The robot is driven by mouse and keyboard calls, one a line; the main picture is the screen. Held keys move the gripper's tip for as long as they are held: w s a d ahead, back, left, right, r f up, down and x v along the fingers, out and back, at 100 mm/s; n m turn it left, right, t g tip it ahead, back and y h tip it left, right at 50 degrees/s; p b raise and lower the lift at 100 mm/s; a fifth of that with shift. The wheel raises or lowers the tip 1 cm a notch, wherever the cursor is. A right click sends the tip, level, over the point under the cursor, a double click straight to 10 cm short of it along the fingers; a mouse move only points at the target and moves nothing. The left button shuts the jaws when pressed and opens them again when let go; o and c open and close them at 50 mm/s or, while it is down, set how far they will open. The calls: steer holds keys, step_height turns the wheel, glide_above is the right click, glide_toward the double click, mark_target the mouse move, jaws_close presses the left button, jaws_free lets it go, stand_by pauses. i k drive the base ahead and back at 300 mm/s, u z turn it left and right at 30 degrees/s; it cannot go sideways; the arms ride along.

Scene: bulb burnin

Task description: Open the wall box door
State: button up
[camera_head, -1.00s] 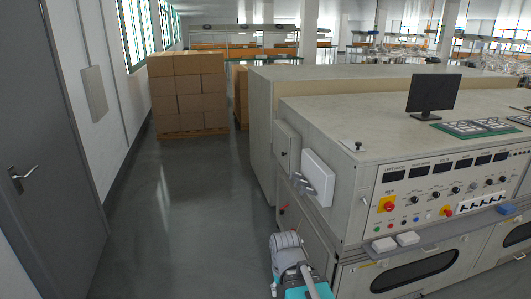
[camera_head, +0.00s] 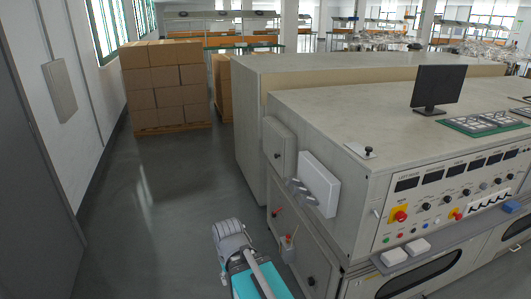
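A flat grey panel box (camera_head: 59,88) hangs on the left wall, its face closed. I cannot tell for sure which of these is the wall box. My arm shows at the bottom centre as a grey joint and a teal part, left of the machine and apart from these boxes. I cannot make out my gripper.
The machine (camera_head: 330,105) fills the right, with a control panel (camera_head: 450,200) and a monitor (camera_head: 438,88). A small grey holder (camera_head: 288,250) is on its lower side. Stacked cartons (camera_head: 165,88) stand at the back left. The floor (camera_head: 150,220) between wall and machine is clear.

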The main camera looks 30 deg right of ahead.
mark_target(273, 142)
steer(key=z, duration=0.25)
steer(key=i, duration=0.85)
steer(key=z, duration=0.6)
